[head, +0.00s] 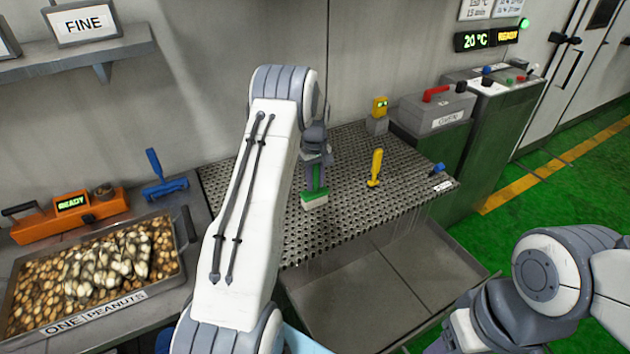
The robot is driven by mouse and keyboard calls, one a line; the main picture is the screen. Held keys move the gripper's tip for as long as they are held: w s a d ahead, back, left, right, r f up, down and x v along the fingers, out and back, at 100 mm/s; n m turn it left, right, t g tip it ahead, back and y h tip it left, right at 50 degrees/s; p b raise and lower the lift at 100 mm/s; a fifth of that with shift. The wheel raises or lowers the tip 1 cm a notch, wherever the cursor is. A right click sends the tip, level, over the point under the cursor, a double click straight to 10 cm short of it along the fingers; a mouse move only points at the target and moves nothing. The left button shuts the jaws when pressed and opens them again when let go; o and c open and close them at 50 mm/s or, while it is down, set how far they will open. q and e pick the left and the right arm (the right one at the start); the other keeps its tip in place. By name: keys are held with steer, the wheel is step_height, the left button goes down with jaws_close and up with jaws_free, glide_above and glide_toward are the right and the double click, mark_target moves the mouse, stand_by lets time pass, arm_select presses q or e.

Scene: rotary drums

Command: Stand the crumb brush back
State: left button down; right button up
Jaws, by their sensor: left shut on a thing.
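The crumb brush (314,199) has a green handle and head with pale bristles. My left gripper (317,165) is shut on its handle and holds it upright, bristles down. The brush is over the left-middle part of the perforated metal grate (345,220); I cannot tell whether the bristles touch it. My left arm hides part of the grate's left side. My right arm shows at the lower right, but its gripper is out of view.
A yellow-handled tool (375,168) stands on the grate to the right. A grey box with a red handle (435,108) is behind it. A peanut tray (95,270), an orange scale (70,213) and a blue-handled tool (160,178) are at left. An open drawer (390,290) is below.

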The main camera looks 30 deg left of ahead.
arm_select(q)
steer(key=shift+f, duration=0.6)
steer(key=c, duration=0.6)
jaws_free()
steer(key=shift+f, duration=0.15)
